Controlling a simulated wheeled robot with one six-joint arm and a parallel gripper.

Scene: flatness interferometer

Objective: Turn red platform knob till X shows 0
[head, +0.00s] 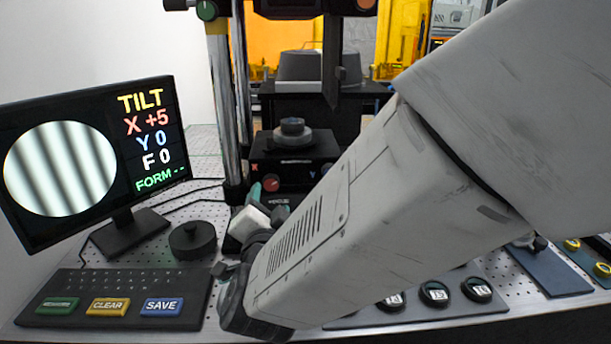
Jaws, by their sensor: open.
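The red knob (271,182) is on the front of the black platform (297,158), at its left side. My gripper (267,201) is open, with its greenish fingertips just below and left of the red knob. I cannot tell whether the fingers touch the knob or stand around it. The monitor (90,155) at the left reads TILT, X +5, Y 0, F 0 and FORM with dashes. Its round picture shows dark, nearly upright, slightly slanted stripes. My arm hides the right part of the platform front.
A dark round puck (193,240) lies on the perforated table left of my gripper. A keyboard panel (60,284) with green, yellow and blue buttons is at the front left. A metal post (222,100) stands left of the platform. A tray (400,309) of numbered round pieces lies front right.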

